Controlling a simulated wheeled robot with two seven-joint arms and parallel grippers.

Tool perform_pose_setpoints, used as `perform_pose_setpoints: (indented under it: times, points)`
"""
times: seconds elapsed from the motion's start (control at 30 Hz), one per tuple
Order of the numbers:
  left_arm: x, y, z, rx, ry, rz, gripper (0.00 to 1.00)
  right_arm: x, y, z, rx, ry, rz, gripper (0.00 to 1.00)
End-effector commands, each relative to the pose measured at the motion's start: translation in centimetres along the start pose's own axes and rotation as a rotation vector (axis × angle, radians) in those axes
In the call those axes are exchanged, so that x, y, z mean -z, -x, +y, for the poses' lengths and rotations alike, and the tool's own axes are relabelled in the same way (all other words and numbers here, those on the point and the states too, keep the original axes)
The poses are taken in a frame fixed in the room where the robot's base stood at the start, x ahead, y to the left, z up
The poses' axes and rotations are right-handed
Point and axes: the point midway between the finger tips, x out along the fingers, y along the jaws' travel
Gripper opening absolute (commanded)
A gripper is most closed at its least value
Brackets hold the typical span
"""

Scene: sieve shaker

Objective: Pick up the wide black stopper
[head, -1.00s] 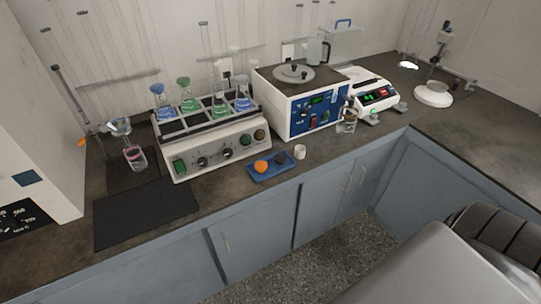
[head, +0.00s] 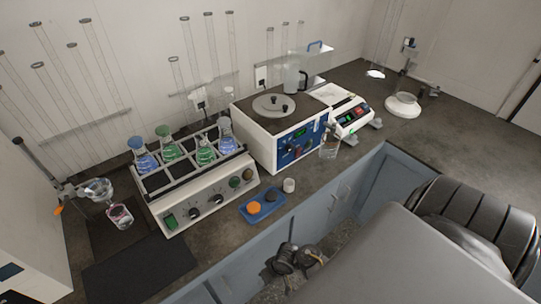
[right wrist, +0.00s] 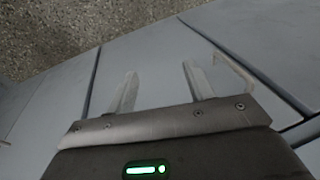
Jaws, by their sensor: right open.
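A dark stopper (head: 271,196) lies in a small blue tray (head: 244,215) at the front of the bench in the head view, beside an orange stopper (head: 254,208). It looks black, but its width is hard to judge at this size. My right gripper (right wrist: 159,88) is open and empty in the right wrist view, in front of the grey cabinet doors. No stopper shows in that view. My left gripper is not in view.
A white cup (head: 289,185) stands right of the tray. Behind are a shaker (head: 205,205) holding several flasks and a blue-fronted bath (head: 298,148). A dark mat (head: 140,268) lies at left. Cabinets (right wrist: 55,95) drop below the bench edge.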

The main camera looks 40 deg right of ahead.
Motion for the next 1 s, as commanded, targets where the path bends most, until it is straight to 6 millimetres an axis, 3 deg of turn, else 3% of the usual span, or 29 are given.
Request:
perform_pose_setpoints:
  times: [0.03,0.1,0.2,0.3,0.5,0.6,0.77,1.0]
  points:
    - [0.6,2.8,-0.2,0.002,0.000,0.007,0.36,3.3,5.6,-0.6,-0.021,-0.003,0.028,0.53]
    - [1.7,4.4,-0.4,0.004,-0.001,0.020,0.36,6.5,11.0,-0.5,-0.068,-0.013,0.057,0.53]
    - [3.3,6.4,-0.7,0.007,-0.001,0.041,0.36,10.6,18.3,0.3,-0.155,-0.045,0.112,0.53]
    - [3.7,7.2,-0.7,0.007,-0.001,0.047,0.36,13.6,22.4,1.6,-0.214,-0.109,0.152,0.53]
    - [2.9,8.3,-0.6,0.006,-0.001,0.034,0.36,17.4,27.6,3.8,-0.280,-0.219,0.224,0.53]
    - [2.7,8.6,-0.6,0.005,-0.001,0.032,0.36,18.4,29.1,4.5,-0.301,-0.254,0.250,0.53]
    - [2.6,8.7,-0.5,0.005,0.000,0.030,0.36,18.8,29.8,4.9,-0.313,-0.274,0.264,0.53]
    - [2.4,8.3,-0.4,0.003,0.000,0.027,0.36,19.2,29.1,5.2,-0.314,-0.266,0.267,0.53]
